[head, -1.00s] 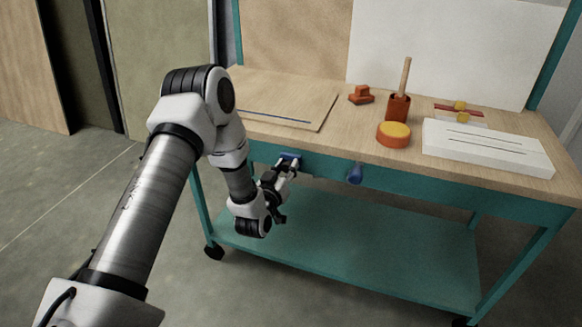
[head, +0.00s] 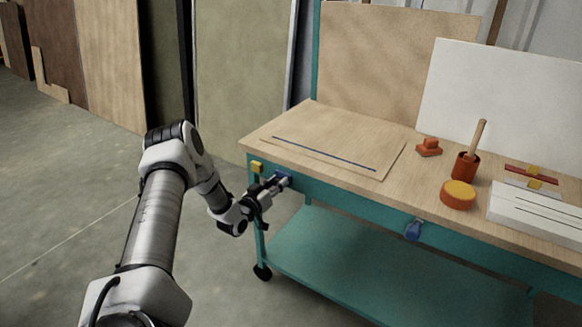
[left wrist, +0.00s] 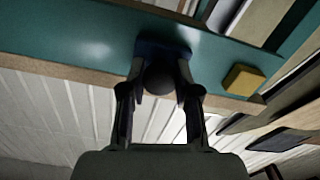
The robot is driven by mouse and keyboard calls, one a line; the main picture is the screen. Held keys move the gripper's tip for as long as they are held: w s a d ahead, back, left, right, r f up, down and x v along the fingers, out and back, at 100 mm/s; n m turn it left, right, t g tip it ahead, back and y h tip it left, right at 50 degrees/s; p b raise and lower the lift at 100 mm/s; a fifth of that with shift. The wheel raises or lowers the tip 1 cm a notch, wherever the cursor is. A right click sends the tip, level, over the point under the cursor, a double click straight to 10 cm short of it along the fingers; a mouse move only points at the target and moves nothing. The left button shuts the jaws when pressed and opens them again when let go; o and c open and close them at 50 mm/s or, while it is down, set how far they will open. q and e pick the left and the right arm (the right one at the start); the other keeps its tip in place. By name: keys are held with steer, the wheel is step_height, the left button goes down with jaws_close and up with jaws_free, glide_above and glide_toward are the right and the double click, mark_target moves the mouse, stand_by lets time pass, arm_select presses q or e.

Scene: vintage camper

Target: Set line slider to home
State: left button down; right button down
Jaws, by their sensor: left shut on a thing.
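A blue slider piece (head: 284,177) sits on the teal front rail of the workbench (head: 330,195), near its left end. My left gripper (head: 272,184) is shut on its dark rounded knob, reaching in from the left in the head view. In the left wrist view the blue slider base (left wrist: 158,45) lies against the teal rail, with the round knob (left wrist: 160,76) between the fingers. A yellow block (head: 257,167) is fixed on the rail near the corner, left of the slider with a gap between. It also shows in the left wrist view (left wrist: 243,80). My right gripper is not in view.
A blue knob (head: 413,230) hangs on the front rail farther right. On the benchtop are a thin board with a blue line (head: 325,155), an orange pot with a stick (head: 466,165), an orange-yellow disc (head: 458,194) and a white slotted block (head: 535,210). A teal shelf (head: 330,245) lies below.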

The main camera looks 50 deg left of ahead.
arm_select(q)
steer(key=shift+a+r, duration=0.1)
steer(key=shift+a, duration=0.2)
steer(key=c, duration=1)
jaws_free()
steer(key=shift+o, duration=1)
steer(key=shift+s+a, duration=0.1)
steer(key=shift+a, duration=0.1)
